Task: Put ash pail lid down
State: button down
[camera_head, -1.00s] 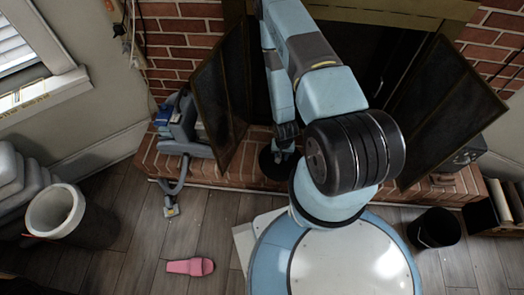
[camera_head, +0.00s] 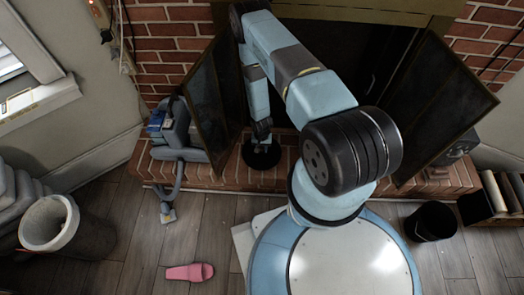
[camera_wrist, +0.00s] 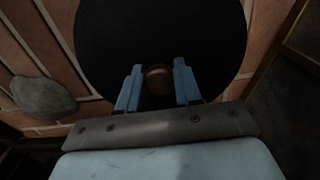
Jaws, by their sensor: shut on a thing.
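The ash pail lid (camera_head: 262,158) is a black round disc with a brown knob. In the head view it is over the brick hearth, in front of the fireplace opening. In the wrist view the lid (camera_wrist: 110,45) fills the upper middle, and its knob (camera_wrist: 158,79) sits between the two blue fingers. My gripper (camera_wrist: 160,85) is shut on the knob. My gripper (camera_head: 262,135) is small and dark above the lid in the head view. I cannot tell whether the lid touches the bricks. A black bucket (camera_head: 432,221) stands on the floor at the right.
Dark fireplace doors stand open left (camera_head: 221,105) and right (camera_head: 440,110) of the lid. A grey vacuum cleaner (camera_head: 178,132) is on the hearth's left. A pink slipper (camera_head: 190,272) lies on the floor. Bare brick hearth (camera_wrist: 30,55) shows around the lid.

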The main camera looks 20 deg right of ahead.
jog(key=shift+w+f, duration=0.45)
jog(key=shift+f, duration=1.55)
jog(key=c, duration=0.8)
grip_release()
jog(key=shift+o, duration=0.2)
